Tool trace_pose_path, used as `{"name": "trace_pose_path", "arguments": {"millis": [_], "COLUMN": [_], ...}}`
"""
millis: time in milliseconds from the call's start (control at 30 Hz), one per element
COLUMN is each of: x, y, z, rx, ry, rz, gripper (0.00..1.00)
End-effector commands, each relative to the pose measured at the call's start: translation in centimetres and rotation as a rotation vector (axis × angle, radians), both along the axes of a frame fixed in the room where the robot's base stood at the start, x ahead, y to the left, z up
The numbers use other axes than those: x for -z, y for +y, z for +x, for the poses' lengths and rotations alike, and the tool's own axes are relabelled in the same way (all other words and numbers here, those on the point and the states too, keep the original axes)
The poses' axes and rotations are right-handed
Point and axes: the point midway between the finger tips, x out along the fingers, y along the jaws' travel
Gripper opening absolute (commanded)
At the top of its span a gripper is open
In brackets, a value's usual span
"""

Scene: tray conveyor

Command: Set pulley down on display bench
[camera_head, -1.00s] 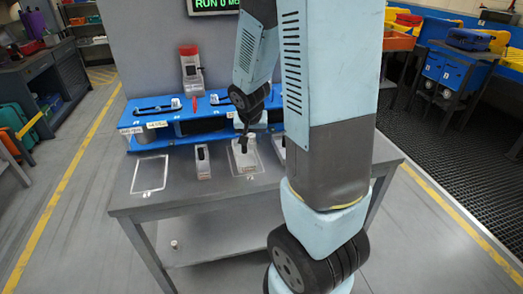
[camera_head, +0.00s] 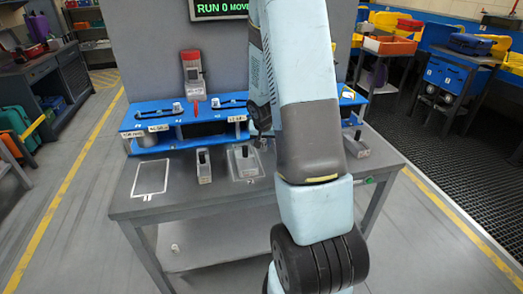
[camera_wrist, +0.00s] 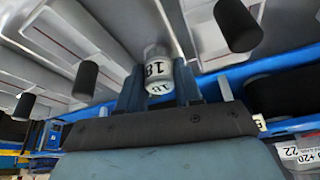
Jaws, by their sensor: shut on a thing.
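The pulley (camera_wrist: 157,68), a small pale cylinder marked 18, sits between the fingers of my gripper (camera_wrist: 158,88) in the wrist view. The gripper is shut on it. In the head view my arm hides the pulley and most of the gripper, near the back middle of the bench. The display bench (camera_head: 218,203) is a grey table with white outlined areas. One outline (camera_head: 150,178) at the left is empty. Whether the pulley touches the bench cannot be told.
A blue rack (camera_head: 163,126) runs along the back edge. A red-and-grey device (camera_head: 192,73) rises behind it.

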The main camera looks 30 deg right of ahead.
Motion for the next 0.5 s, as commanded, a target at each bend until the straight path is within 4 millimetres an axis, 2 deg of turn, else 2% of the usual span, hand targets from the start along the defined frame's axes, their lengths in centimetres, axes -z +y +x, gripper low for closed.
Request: {"name": "trace_pose_path", "arguments": {"millis": [267,500], "x": [1.1,3.8], "y": [-0.6,-0.5], "z": [0.7,0.7], "rx": [0.000,-0.003], "ry": [0.000,0.001], "rz": [0.001,0.000], "gripper": [0.04,0.04]}}
